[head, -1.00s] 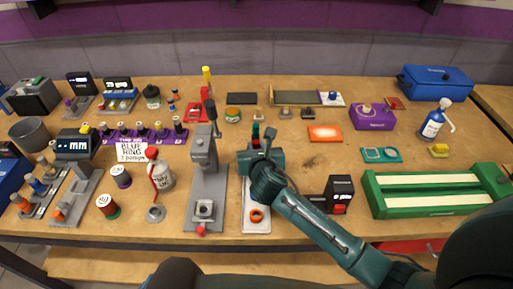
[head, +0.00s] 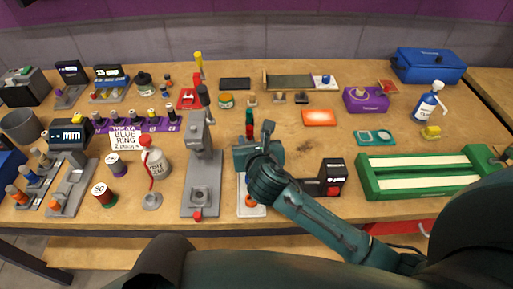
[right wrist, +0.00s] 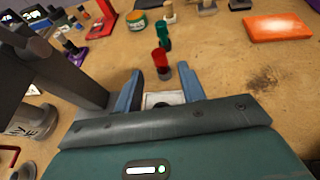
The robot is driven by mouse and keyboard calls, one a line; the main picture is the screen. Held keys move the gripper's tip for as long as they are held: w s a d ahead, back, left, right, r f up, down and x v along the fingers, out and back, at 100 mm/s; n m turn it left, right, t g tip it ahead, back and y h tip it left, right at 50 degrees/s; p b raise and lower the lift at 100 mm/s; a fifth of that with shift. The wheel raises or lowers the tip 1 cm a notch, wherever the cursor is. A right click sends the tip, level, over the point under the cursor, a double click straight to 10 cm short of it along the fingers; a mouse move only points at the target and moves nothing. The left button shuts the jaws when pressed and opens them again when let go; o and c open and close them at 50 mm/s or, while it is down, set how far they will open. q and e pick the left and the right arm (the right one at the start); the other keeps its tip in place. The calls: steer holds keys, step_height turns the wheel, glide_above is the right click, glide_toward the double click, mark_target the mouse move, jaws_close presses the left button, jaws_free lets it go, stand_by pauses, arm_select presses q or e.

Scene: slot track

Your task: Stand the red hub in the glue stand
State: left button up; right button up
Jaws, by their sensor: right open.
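A small red cylinder (right wrist: 160,60), which looks like the red hub, stands upright in the right wrist view, with a green piece (right wrist: 164,32) behind it. The green piece also shows in the head view (head: 249,118), above my right gripper (head: 258,150). In the right wrist view the blue fingers of my right gripper (right wrist: 160,74) are apart, left and right of the red cylinder; I cannot tell whether they touch it. A pale plate (head: 252,211) with an orange ring lies below the gripper, partly hidden. I cannot tell which fixture is the glue stand. My left gripper is out of view.
A grey press (head: 201,165) stands close left of the right gripper. A black box with a red part (head: 332,178) and a green-framed tray (head: 430,188) lie to the right.

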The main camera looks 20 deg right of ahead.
steer(key=v, duration=0.6)
steer(key=shift+s+a+r, duration=0.1)
steer(key=shift+s+r, duration=0.05)
steer(key=shift+s, duration=0.3)
